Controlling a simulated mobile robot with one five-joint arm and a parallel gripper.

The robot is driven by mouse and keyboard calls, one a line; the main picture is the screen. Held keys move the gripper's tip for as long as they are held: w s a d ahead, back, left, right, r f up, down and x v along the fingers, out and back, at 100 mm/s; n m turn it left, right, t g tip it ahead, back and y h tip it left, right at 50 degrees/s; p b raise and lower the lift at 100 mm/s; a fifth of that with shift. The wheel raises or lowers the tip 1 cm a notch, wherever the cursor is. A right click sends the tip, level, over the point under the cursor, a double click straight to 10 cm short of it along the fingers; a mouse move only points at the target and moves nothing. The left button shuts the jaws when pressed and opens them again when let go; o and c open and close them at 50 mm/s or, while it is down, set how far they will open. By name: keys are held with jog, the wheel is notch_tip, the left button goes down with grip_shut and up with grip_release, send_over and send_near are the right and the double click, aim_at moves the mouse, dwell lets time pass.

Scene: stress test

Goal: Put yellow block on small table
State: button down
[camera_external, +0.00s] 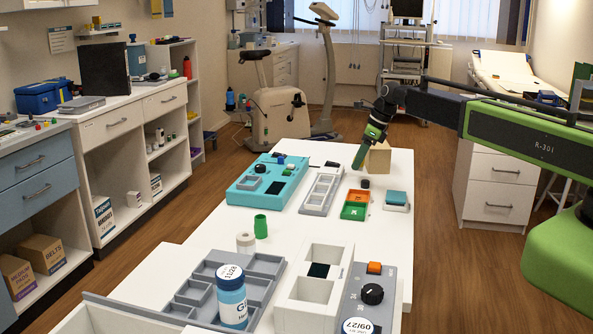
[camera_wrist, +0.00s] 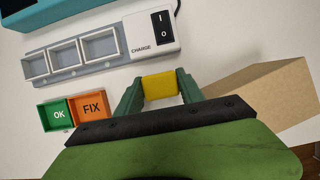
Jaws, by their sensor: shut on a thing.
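A yellow block (camera_wrist: 160,86) sits between the two green fingers of my gripper (camera_wrist: 158,90) in the wrist view. My gripper (camera_external: 359,160) is shut on the block. In the external view it points down over the far part of a long white table (camera_external: 300,237), and the block cannot be made out there. In the wrist view the block overlaps the table near the charge switch panel (camera_wrist: 152,30). I cannot tell how high it is above the surface. I cannot tell which surface is the small table.
A tan box (camera_external: 378,158) stands right beside my gripper. A green-and-orange OK/FIX tray (camera_external: 356,204), grey sectioned strip (camera_external: 322,190) and teal tray (camera_external: 267,180) are close by. A blue-white bottle (camera_external: 231,297) stands at the near end. Some bare tabletop lies mid-table.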

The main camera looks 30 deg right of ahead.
notch_tip(320, 180, down, 4)
jog(key=b, duration=0.4)
jog(key=shift+r, duration=0.3)
jog(key=shift+f, duration=0.15)
jog(key=c, duration=1)
grip_release()
